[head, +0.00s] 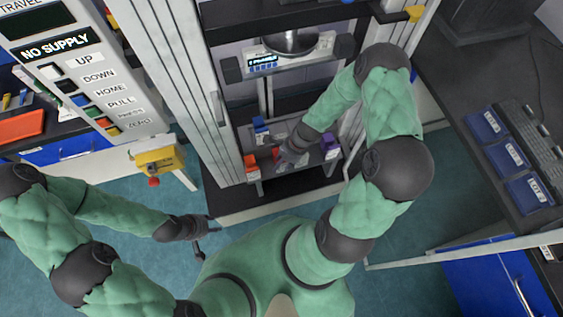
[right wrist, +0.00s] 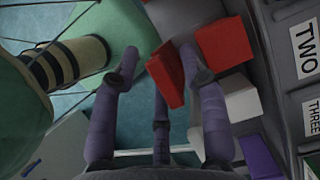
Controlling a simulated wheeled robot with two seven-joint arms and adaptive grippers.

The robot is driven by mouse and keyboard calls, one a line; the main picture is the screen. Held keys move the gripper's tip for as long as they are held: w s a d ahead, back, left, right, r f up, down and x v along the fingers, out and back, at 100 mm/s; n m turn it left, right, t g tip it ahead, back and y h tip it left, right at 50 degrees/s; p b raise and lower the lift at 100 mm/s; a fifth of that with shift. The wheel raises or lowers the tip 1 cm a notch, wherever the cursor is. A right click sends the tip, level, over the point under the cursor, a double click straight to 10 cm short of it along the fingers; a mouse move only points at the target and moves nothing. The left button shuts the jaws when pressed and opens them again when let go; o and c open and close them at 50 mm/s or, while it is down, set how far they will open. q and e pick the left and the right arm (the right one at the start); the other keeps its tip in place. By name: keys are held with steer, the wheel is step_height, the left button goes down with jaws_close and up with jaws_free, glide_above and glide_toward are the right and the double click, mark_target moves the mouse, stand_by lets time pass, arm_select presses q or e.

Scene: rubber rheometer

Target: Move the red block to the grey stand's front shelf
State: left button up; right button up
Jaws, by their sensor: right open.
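In the right wrist view a red block (right wrist: 165,75) lies tilted between the spread fingers of my right gripper (right wrist: 160,68), close to the right-hand finger. I cannot tell whether they touch. In the head view my right gripper (head: 278,163) reaches down at the grey stand (head: 312,155), with a bit of red (head: 275,153) beside its fingers. An orange-red block (head: 250,161) stands at the stand's left end; a similar one (right wrist: 224,44) shows in the wrist view. My left gripper (head: 209,232) is open and empty, low in front of the machine.
A blue block (head: 260,125) and a purple block (head: 331,146) stand on the stand. White pieces (right wrist: 235,98) are close to my right fingers. Machine columns (head: 190,90) flank the stand, and a scale with a metal bowl (head: 290,40) is above it. Open floor lies left.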

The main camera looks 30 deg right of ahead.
steer(key=p+v, duration=0.5)
steer(key=v, duration=0.7)
steer(key=shift+r, duration=0.1)
stand_by(0.7)
